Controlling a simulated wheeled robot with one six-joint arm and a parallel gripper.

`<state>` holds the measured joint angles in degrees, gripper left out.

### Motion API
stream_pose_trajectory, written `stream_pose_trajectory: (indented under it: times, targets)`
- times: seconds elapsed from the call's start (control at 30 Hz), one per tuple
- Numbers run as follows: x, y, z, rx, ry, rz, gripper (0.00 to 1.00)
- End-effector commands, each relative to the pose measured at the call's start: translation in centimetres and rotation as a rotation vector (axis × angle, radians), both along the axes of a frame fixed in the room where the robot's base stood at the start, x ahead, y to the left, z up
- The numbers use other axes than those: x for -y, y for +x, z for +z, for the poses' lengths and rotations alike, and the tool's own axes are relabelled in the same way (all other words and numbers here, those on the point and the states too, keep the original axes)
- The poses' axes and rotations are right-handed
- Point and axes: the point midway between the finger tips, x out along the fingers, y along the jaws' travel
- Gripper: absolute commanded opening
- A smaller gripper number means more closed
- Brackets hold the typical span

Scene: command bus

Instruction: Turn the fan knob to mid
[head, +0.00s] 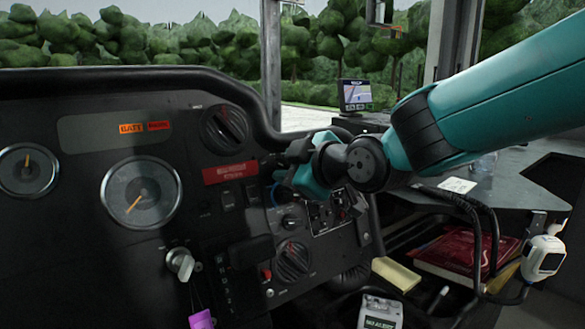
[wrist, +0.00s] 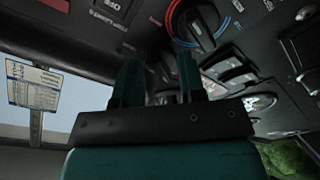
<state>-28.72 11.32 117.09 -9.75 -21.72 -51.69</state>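Several round dark knobs sit on the black dashboard, and I cannot tell from their labels which is the fan knob. One large knob (head: 224,128) is at the upper middle in the head view. Another dark knob (head: 292,260) is low on the panel. In the wrist view, a knob with a red and blue arc (wrist: 196,24) is at the top, just beyond my fingers. My gripper (wrist: 157,72) shows two separated fingers with nothing clearly held between them. In the head view my gripper (head: 283,165) is close to the panel, partly hiding it and its fingertips.
A silver key-like knob (head: 180,263) and a purple tag (head: 201,319) are at the lower left. Gauges (head: 140,193) are on the left. A small screen (head: 356,95) stands behind my arm. A red book (head: 465,250) and cables are at the right.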

Motion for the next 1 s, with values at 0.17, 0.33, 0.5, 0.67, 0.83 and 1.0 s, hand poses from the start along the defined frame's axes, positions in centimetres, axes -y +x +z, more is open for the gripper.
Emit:
stream_pose_trajectory:
  times: [0.17,0.33,0.5,0.67,0.83,1.0]
  targets:
    - [0.04,-0.01,0.0,0.0,0.0,0.0,0.12]
    - [0.06,-0.01,0.02,0.001,0.0,-0.001,0.0]
    - [0.07,-0.02,0.03,-0.003,0.007,-0.004,0.0]
    - [0.04,-0.05,0.02,-0.025,0.039,-0.017,0.0]
    - [-0.02,-0.09,-0.03,-0.075,0.114,-0.05,0.0]
    - [-0.06,-0.13,-0.07,-0.15,0.225,-0.098,0.0]
